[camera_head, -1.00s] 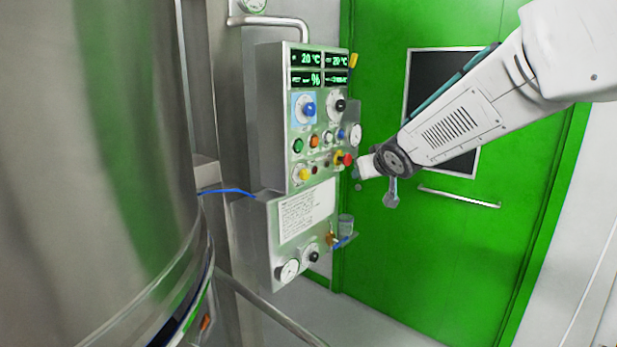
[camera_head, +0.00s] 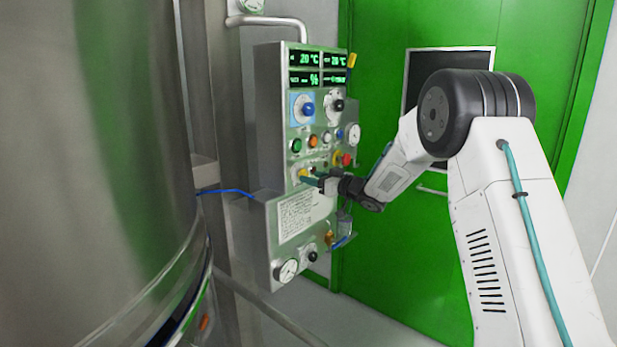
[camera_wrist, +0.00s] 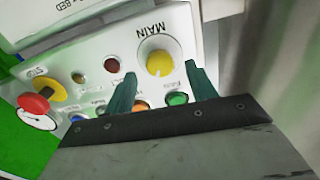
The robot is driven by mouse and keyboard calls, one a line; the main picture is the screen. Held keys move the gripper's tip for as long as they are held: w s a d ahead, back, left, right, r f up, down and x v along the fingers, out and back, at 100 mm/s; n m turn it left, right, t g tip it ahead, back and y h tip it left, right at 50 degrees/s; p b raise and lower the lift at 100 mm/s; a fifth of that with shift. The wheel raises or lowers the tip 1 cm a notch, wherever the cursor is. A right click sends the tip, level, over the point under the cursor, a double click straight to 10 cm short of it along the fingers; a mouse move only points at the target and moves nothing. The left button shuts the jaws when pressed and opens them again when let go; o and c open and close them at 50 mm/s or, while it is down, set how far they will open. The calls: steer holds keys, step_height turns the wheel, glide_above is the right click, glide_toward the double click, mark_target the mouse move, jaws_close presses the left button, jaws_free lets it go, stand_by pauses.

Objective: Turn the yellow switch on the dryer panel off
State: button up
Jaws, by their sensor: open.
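The dryer panel (camera_head: 291,102) is a metal box mounted left of the green door. Its yellow switch (camera_head: 303,174) sits low on the left of the controls. In the wrist view the yellow switch (camera_wrist: 159,61) is a round yellow knob on a pale round base, beside the printed word MAIN. My gripper (camera_head: 311,180) is at the panel by this switch. In the wrist view my gripper (camera_wrist: 160,71) is open, with one teal finger on each side of the knob's line. Nothing is between the fingers. I cannot tell whether the tips touch the knob or panel.
A red knob (camera_wrist: 32,104) on a yellow base, a green button (camera_wrist: 177,98) and an orange button (camera_wrist: 142,104) are close by. A blue knob (camera_head: 308,109) is higher up. A large steel vessel (camera_head: 90,170) fills the left. The green door (camera_head: 380,260) is behind my arm.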

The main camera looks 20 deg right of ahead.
steer(key=shift+x, duration=1.45)
steer(key=c, duration=1)
steer(key=shift+n, duration=0.3)
steer(key=n, duration=1.1)
steer(key=shift+n, duration=0.3)
